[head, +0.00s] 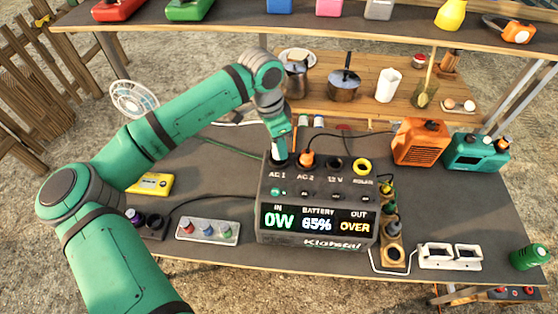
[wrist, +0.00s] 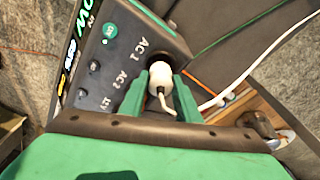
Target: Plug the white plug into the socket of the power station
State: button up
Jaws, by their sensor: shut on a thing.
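The dark grey power station (head: 315,243) stands on the table, with its sockets on top and a lit front display reading 0W, 65% and OVER. My gripper (head: 278,148) points down at the socket labelled AC 1, at the left of the row. It is shut on the white plug (wrist: 160,73), whose white cord trails between the green fingers in the wrist view (wrist: 166,98). The plug's front end is at the dark AC 1 socket (wrist: 155,58). I cannot tell how deep it sits. The socket's face is mostly hidden by the plug.
An orange plug (head: 306,158) sits in AC 2, just right of my gripper. The 12 V socket (head: 335,163) looks empty; a yellow ring (head: 362,167) marks the solar socket. A grey switch strip (head: 208,231) lies left, an orange box (head: 420,143) behind right.

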jog(key=shift+f, duration=1.1)
jog(key=o, duration=1.1)
jog(key=r, duration=0.3)
jog(key=a+r, duration=0.1)
jog(key=r, duration=0.6)
jog(key=shift+s+a+r, duration=0.25)
jog(key=shift+s+r, duration=0.1)
jog(key=shift+f, duration=0.1)
